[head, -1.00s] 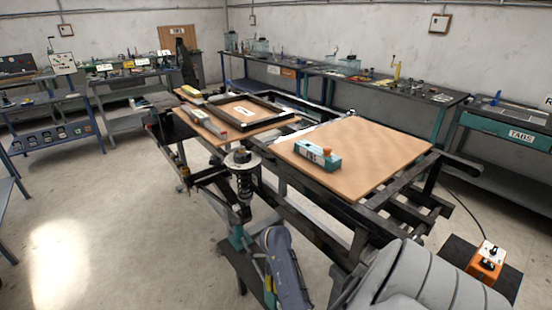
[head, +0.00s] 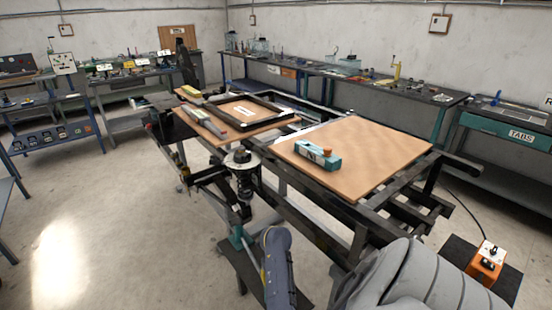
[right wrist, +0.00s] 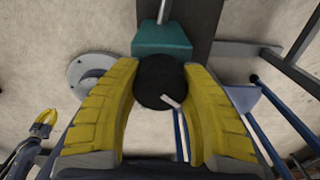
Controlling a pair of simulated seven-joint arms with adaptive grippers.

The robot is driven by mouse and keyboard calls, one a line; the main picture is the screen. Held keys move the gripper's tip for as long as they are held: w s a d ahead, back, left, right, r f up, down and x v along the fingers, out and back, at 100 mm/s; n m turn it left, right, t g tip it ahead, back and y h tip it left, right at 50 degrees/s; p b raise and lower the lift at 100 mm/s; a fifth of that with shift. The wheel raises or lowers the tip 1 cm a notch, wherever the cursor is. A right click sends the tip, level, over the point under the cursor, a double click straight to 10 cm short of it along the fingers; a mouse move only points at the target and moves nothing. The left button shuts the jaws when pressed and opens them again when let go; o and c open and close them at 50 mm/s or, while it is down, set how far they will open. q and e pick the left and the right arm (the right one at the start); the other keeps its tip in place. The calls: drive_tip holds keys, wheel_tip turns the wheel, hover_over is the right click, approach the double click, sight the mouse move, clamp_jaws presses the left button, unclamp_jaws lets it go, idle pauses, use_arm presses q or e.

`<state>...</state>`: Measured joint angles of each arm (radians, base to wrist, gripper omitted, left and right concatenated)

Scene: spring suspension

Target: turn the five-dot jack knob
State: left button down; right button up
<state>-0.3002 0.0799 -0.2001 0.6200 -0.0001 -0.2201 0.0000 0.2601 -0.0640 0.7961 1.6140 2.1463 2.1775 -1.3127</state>
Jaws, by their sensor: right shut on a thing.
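In the right wrist view my right gripper (right wrist: 168,95) has its yellow fingers shut on a round black knob (right wrist: 155,78), one finger on each side. A pale pointer mark shows on the knob; no dots can be made out. The knob sits by a teal block (right wrist: 162,38) with a metal rod beyond it. In the head view the teal jack part (head: 237,236) stands below the black strut (head: 243,175), and my arm hides the knob. A small yellow-tipped gripper (right wrist: 43,122), seemingly my left, shows at the wrist view's left edge, too small to judge.
The dark frame (head: 372,240) carries two brown boards, the right one (head: 390,150) holding a teal box (head: 318,156). An orange control box (head: 487,262) stands at lower right. Benches line the walls. The floor at left is clear.

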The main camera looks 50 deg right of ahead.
drive_tip(key=m, duration=0.4)
drive_tip(key=shift+a+m, duration=0.1)
drive_tip(key=shift+m, duration=0.2)
drive_tip(key=m, duration=0.3)
drive_tip(key=shift+m, duration=0.4)
drive_tip(key=m, duration=1)
drive_tip(key=shift+w+m, duration=0.1)
drive_tip(key=shift+m, duration=0.3)
drive_tip(key=m, duration=0.3)
drive_tip(key=shift+m, duration=0.3)
drive_tip(key=m, duration=0.3)
drive_tip(key=shift+m, duration=2.2)
